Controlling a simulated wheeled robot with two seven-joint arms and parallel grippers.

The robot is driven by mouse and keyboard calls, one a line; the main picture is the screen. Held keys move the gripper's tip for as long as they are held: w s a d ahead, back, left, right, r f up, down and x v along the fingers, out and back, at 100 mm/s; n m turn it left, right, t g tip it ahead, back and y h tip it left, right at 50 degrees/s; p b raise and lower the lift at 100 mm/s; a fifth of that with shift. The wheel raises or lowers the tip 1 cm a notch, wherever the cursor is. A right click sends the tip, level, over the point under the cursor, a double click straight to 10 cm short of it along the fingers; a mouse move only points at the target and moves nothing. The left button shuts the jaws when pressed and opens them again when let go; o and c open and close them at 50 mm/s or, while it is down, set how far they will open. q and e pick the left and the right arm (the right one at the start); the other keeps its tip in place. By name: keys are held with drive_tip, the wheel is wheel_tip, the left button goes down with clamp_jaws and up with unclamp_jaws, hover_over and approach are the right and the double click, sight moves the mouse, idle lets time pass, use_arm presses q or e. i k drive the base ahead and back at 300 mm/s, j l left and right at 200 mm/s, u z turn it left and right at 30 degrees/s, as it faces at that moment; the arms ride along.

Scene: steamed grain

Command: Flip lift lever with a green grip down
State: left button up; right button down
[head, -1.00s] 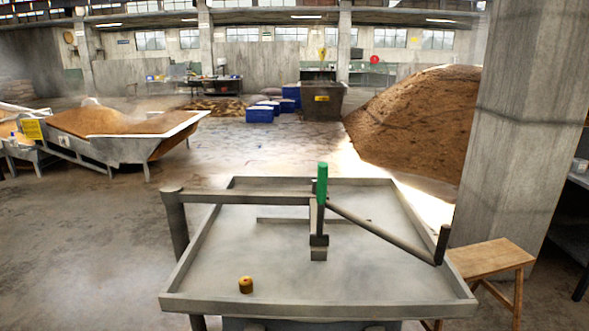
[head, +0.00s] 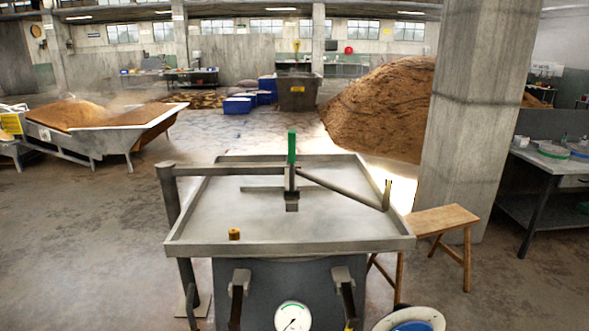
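The lift lever's green grip (head: 292,147) stands upright above the far half of a grey metal tray table, in the head view. Its dark shaft runs down to a small block (head: 292,203) over the tray. A horizontal beam (head: 235,170) from the left post meets the lever, and a slanted dark bar (head: 342,189) runs from it down to the right. The tray (head: 290,246) has a raised rim. Neither of my grippers shows in the view.
A small brown-yellow cylinder (head: 234,234) sits on the tray. Below are two dark front handles (head: 238,300) (head: 347,300) and a dial gauge (head: 292,317). A wooden stool (head: 432,221) and concrete pillar (head: 475,115) stand right. Floor is open at left.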

sight(292, 194)
drive_tip(key=k+z, duration=0.15)
drive_tip(key=z, duration=0.25)
drive_tip(key=k+z, duration=0.15)
drive_tip(key=z, duration=0.3)
drive_tip(key=k+l+z, duration=0.1)
drive_tip(key=z, duration=0.3)
drive_tip(key=i+j+z, duration=0.15)
drive_tip(key=j+z, duration=0.25)
drive_tip(key=j, duration=0.4)
drive_tip(key=i+j+z, duration=0.1)
drive_tip(key=j+z, duration=0.3)
drive_tip(key=j, duration=0.45)
